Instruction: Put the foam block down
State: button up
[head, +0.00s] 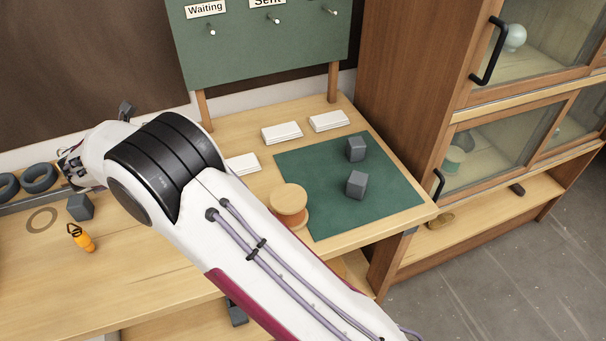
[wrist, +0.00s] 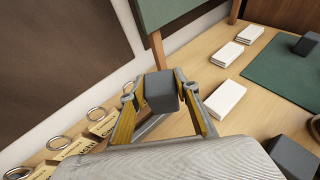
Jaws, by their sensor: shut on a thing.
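A dark grey foam block (wrist: 160,92) sits between the fingertips of my gripper (wrist: 158,98) in the wrist view. The jaws are shut on its two sides. The picture does not show clearly whether its underside touches anything. In the head view my white arm crosses the bench and hides most of the gripper. A small dark block (head: 127,109) shows above the arm there; I cannot tell if it is the held one. Two similar grey cubes (head: 356,148) (head: 357,185) rest on the green mat (head: 395,190).
White card stacks (head: 281,132) lie between the board's legs and the mat. Ringed tags (wrist: 105,125) lie at left in the wrist view. Another grey cube (head: 80,207), an orange item (head: 81,238) and black rings (head: 40,178) are at the bench's left. A round wooden piece (head: 289,199) stands near the mat.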

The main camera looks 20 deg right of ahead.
jog(key=s+d+m+g+h, duration=0.2)
jog(key=d+m+g, duration=0.1)
jog(key=d, duration=1)
jog(key=s+d+m+g+h, duration=0.2)
jog(key=d+m+g, duration=0.1)
jog(key=d, duration=1)
jog(key=s+d+m+g+h, duration=0.1)
jog(key=s+d+m+g, duration=0.4)
jog(key=s+d, duration=0.4)
jog(key=shift+s+d+f+h, duration=0.3)
jog(key=shift+s+f, duration=0.05)
jog(key=shift+s, duration=0.4)
jog(key=shift+f, duration=0.1)
send_over(321, 172)
jog(key=shift+f, duration=3.05)
jog(key=shift+f, duration=1.85)
